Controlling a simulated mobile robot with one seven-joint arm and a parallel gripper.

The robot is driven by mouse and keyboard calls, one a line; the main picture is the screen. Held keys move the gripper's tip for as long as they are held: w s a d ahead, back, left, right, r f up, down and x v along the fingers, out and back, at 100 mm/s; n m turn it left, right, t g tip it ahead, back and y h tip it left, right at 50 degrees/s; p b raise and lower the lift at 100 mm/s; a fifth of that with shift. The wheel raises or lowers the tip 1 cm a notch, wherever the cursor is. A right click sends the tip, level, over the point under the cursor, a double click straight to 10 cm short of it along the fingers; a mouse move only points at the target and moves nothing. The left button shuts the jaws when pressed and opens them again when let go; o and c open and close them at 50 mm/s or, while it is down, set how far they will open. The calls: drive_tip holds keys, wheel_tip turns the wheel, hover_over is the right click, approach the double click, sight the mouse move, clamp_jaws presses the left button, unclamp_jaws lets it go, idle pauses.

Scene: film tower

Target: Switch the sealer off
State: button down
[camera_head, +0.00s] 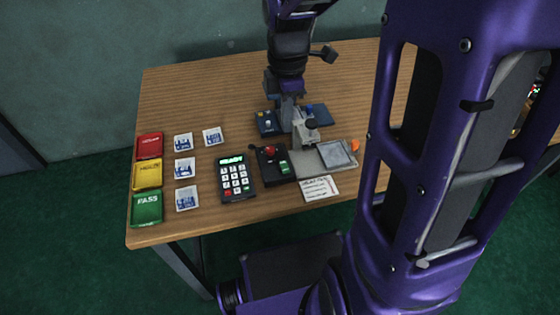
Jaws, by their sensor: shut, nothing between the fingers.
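The likely sealer is a low black unit (268,163) with a red knob (270,151) and a small green-lit part (283,167), which may be its switch. A grey plate with a pale framed panel (337,154) adjoins it on the right. My gripper (287,114) points down behind the unit, shut and empty, near a pale upright part with a dark knob (311,124). It appears apart from the red knob and the green part. The fingertips are small and partly lost against the things behind them, so any contact there cannot be told.
A keypad (236,179) with a green display stands left of the unit. Red, yellow and green trays (147,208) line the left edge, beside several blue-and-white packets (187,198). A written card (319,188) lies in front. Dark blue pads (268,123) lie behind. My arm hides the table's right side.

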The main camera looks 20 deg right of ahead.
sight(286, 169)
drive_tip(key=shift+r, duration=0.1)
wheel_tip(286, 169, down, 14)
drive_tip(key=b, duration=0.3)
idle(0.4)
